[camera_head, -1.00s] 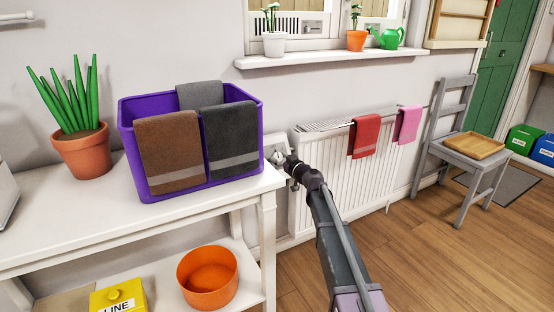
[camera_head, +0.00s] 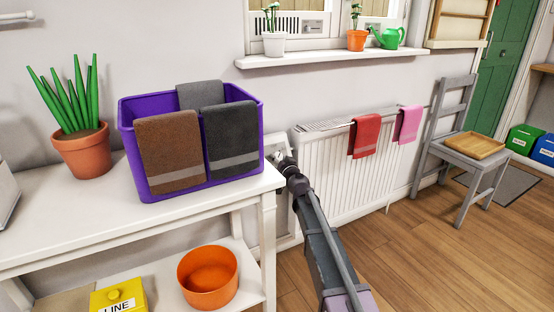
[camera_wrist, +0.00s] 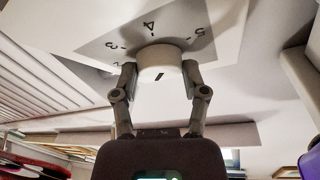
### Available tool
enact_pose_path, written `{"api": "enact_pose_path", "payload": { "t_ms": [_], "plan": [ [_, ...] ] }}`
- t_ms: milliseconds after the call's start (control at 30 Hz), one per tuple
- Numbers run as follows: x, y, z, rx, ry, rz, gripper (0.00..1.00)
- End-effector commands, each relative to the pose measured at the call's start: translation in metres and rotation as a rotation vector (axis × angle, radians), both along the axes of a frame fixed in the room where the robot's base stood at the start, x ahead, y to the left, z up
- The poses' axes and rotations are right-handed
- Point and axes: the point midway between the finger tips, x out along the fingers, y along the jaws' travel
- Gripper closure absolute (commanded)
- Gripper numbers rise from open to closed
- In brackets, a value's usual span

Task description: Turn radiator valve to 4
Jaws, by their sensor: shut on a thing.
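The radiator valve knob (camera_wrist: 158,58) is white and round, with a short dark mark on its near face. Behind it is a grey dial plate (camera_wrist: 125,35) with the numbers 2, 3, 4 and 5 showing; the 4 is above the knob. I cannot tell for certain which number the mark lines up with. My gripper (camera_wrist: 160,78) is shut on the knob, one finger on each side. In the head view my gripper (camera_head: 283,164) is at the left end of the white radiator (camera_head: 345,170), and the knob is mostly hidden there.
A white table (camera_head: 245,189) with a purple bin (camera_head: 190,187) of towels stands just left of my gripper. A red towel (camera_head: 366,136) and a pink towel (camera_head: 407,124) hang on the radiator. A grey chair (camera_head: 450,130) stands further right. The wooden floor in front is clear.

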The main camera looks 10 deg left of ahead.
Motion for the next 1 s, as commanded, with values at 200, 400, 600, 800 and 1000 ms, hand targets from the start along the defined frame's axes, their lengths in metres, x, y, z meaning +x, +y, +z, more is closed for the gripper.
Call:
{"api": "enact_pose_path", "payload": {
  "t_ms": [200,400,600,800,1000],
  "plan": [
    [-0.0034,0.0011,-0.0001,0.04,0.027,-0.025,0.9],
    [-0.0033,0.0011,-0.0004,0.057,0.038,-0.037,0.91],
    [-0.0031,0.0011,-0.0006,0.06,0.04,-0.039,0.91],
    [-0.003,0.001,-0.0006,0.059,0.04,-0.039,0.91],
    [-0.0021,0.0011,-0.0005,0.059,0.04,-0.04,0.08]
  ]
}}
